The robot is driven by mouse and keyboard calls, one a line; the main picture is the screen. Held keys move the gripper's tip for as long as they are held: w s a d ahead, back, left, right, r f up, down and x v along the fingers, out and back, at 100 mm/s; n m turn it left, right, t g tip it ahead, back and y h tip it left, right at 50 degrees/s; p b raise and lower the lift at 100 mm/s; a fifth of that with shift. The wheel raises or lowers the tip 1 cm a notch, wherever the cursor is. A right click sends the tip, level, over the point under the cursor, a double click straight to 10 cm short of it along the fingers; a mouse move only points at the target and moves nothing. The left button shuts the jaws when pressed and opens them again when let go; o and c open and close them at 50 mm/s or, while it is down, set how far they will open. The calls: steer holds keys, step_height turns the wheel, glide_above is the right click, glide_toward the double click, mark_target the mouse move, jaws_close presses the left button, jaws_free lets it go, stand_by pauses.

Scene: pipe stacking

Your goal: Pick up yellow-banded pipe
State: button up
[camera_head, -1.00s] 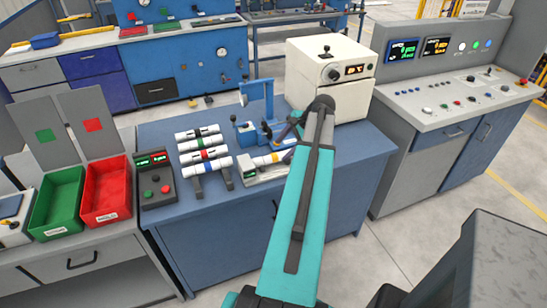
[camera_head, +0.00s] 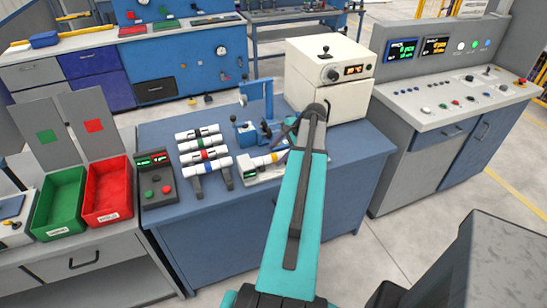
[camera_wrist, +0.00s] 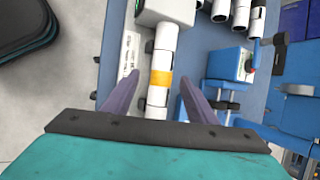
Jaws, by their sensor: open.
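The yellow-banded pipe (camera_wrist: 164,60) is white with one orange-yellow band. In the wrist view it runs lengthwise between the two fingers of my gripper (camera_wrist: 158,78), with a gap on each side. My gripper is open, and its fingers appear apart from the pipe. In the head view the yellow-banded pipe (camera_head: 262,161) lies on a small light-grey device with a green display at the front of the blue table. My arm covers its right end, and the fingers are mostly hidden there.
A rack of several white banded pipes (camera_head: 206,154) stands left of the pipe. A blue vise-like press (camera_head: 255,130) is just behind. A white box machine (camera_head: 330,80) stands at the back right. Green (camera_head: 36,232) and red bins (camera_head: 127,190) are at the left.

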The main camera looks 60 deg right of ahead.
mark_target(274, 156)
steer(key=shift+p+x, duration=0.6)
steer(key=shift+x, duration=1.15)
steer(key=shift+w, duration=0.15)
steer(key=c, duration=1.3)
steer(key=shift+r, duration=0.1)
steer(key=shift+s+d+r+b, duration=0.1)
steer(key=shift+s+r+b, duration=0.35)
steer(key=shift+s, duration=0.2)
steer(key=s+r+b, duration=0.1)
steer(key=s+r, duration=0.1)
steer(key=s, duration=0.2)
steer(key=s+d+r+b, duration=0.1)
steer(key=s+r, duration=0.1)
steer(key=s, duration=0.2)
steer(key=s+d+r+b, duration=0.1)
steer(key=s+r, duration=0.2)
steer(key=s, duration=0.1)
steer(key=shift+s+d+b, duration=0.2)
steer(key=shift+s+b, duration=0.05)
steer(key=shift+b, duration=0.15)
